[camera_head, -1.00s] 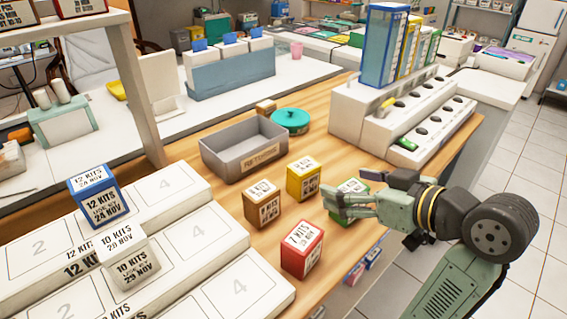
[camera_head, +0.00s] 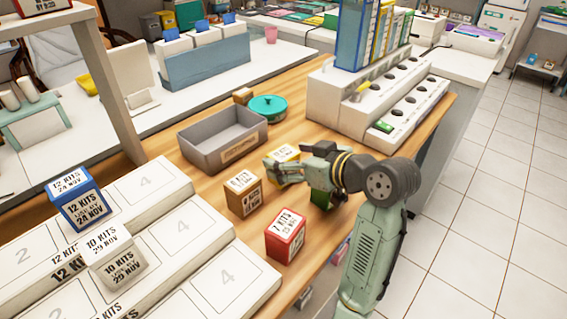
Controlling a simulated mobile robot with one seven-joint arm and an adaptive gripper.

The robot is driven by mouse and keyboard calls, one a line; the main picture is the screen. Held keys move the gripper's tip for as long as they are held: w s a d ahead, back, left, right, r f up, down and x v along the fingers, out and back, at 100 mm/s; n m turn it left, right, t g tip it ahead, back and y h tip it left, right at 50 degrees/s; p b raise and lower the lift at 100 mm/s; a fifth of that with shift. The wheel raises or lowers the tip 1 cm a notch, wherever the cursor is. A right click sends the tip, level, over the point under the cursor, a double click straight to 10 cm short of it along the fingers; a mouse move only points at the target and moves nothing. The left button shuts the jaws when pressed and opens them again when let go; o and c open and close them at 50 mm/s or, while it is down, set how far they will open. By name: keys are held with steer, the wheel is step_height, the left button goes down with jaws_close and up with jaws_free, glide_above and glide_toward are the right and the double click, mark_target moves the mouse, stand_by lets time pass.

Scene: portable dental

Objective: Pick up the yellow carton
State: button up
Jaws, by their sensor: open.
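The yellow carton (camera_head: 284,152) stands on the wooden counter, just right of the grey returns bin. Its lower part is hidden by my gripper. My gripper (camera_head: 272,170) is open, with its fingers pointing left in front of the yellow carton. I cannot tell from this angle whether the fingers touch it or lie around it.
A brown carton (camera_head: 243,194) stands close to the left of my fingers, and a red carton (camera_head: 286,235) nearer the front. The grey bin (camera_head: 193,156) and a teal round pot (camera_head: 268,107) stand behind.

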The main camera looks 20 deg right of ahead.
steer(key=shift+c, duration=0.4)
steer(key=c, duration=1.2)
